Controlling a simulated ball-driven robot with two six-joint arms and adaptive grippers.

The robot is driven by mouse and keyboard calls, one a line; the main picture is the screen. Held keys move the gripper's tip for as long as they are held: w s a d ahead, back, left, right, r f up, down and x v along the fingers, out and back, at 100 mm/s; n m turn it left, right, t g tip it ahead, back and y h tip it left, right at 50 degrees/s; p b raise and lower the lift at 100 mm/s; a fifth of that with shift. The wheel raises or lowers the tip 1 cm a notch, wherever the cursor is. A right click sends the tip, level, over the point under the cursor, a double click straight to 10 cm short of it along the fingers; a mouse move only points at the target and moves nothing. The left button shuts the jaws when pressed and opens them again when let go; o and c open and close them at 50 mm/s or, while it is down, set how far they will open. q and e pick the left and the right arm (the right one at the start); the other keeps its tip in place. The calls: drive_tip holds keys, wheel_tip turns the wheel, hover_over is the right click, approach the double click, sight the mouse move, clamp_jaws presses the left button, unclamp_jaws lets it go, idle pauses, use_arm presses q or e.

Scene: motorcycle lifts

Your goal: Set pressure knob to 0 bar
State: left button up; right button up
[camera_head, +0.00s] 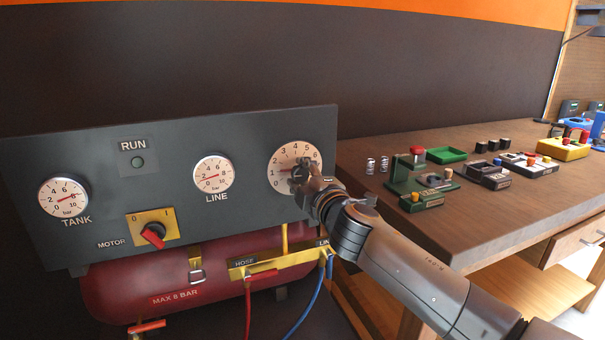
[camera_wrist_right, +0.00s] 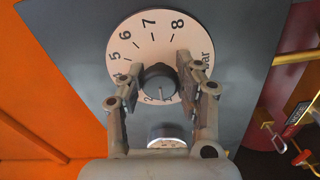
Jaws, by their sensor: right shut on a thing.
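The pressure knob (camera_wrist_right: 158,80) is a dark round knob at the centre of a cream dial (camera_head: 287,157) at the right end of the grey panel. My right gripper (camera_head: 307,178) reaches it from the lower right. In the right wrist view its two fingers stand either side of the knob and are shut on it. The dial (camera_wrist_right: 139,45) shows 5 to 8 and "bar" there. A pale line on the knob points toward the bottom of that view, near the low numbers. The exact value is hard to read, as the gripper hides part of the scale. My left gripper is out of view.
The panel (camera_head: 100,160) also carries a TANK gauge (camera_head: 64,197), a LINE gauge (camera_head: 214,174) and a red motor switch (camera_head: 153,235). A red tank (camera_head: 130,283) and hoses are below. A wooden bench (camera_head: 450,225) with small fixtures stands right, close to my arm.

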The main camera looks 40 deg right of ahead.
drive_tip(key=n, duration=0.3)
drive_tip(key=shift+n+p, duration=0.3)
drive_tip(key=shift+p, duration=0.05)
drive_tip(key=shift+n+p, duration=0.3)
drive_tip(key=shift+n, duration=1.3)
drive_tip(key=o, duration=1.2)
drive_tip(key=v, duration=1.2)
